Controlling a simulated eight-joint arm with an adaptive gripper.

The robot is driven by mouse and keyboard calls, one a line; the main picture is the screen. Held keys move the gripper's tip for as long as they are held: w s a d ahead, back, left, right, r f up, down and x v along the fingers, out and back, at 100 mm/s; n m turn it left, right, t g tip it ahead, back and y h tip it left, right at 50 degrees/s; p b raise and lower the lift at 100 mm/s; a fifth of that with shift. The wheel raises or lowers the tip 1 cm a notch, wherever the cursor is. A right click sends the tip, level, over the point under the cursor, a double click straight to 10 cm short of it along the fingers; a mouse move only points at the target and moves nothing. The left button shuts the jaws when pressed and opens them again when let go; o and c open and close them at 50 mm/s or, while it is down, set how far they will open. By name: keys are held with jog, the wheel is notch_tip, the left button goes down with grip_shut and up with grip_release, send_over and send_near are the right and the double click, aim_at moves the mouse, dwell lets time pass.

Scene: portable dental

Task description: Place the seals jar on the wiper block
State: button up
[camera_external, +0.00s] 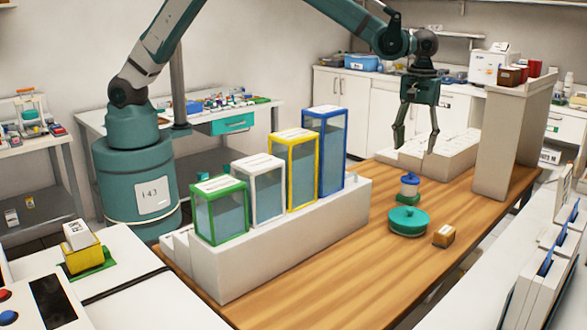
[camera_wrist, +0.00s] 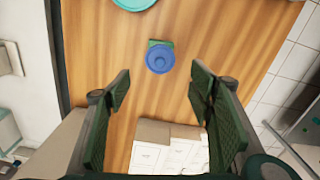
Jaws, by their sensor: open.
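A small jar with a blue lid (camera_external: 409,179) and pale body stands upright on the wooden table; it seems to be the seals jar, though no label is readable. In the wrist view its round blue top (camera_wrist: 160,58) shows beyond the fingertips, with a green edge behind it. A small brown block with a pale top (camera_external: 444,235) sits on the table to the right; it may be the wiper block, but I cannot tell. My gripper (camera_external: 415,149) is open, pointing down, empty, and above the jar, apart from it. Its two fingers (camera_wrist: 160,86) also show in the wrist view.
A teal round lidded container (camera_external: 408,221) stands close in front of the jar. Several color-framed clear boxes (camera_external: 295,168) stand on a white stepped rack to the left. A pale stepped block (camera_external: 440,152) and a tall pale stand (camera_external: 500,145) are behind and right.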

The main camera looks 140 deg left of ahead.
jog(key=shift+d, duration=0.1)
jog(key=s+d+r+m+t, duration=0.1)
jog(key=s+d+r+m, duration=0.1)
jog(key=d+r, duration=0.5)
jog(key=s+d+r+m+t, duration=0.1)
jog(key=s+d+r+m, duration=0.2)
jog(key=d, duration=1.1)
jog(key=s+d+r+m+t+y, duration=0.1)
jog(key=s+d+r+m, duration=0.1)
jog(key=d+r, duration=0.8)
jog(key=shift+s+d+r+m, duration=0.3)
jog(key=shift+m, duration=0.6)
jog(key=s+d+r+m+t, duration=0.25)
jog(key=s+d+m, duration=0.25)
jog(key=s+d, duration=0.65)
jog(key=s+d+f+m+t, duration=0.1)
jog(key=s+d+f+m, duration=0.1)
jog(key=s+d, duration=0.5)
jog(key=s+d+f+m+h, duration=0.1)
jog(key=s+d+f+m, duration=0.1)
jog(key=s+d+m, duration=0.2)
jog(key=s+d, duration=0.3)
jog(key=shift+s+d+f+t, duration=0.15)
jog(key=shift+s+f+t, duration=0.05)
jog(key=shift+s+t, duration=0.15)
notch_tip(320, 180, down, 4)
jog(key=b, duration=0.3)
jog(key=shift+r+b, duration=0.2)
jog(key=shift+b, duration=0.1)
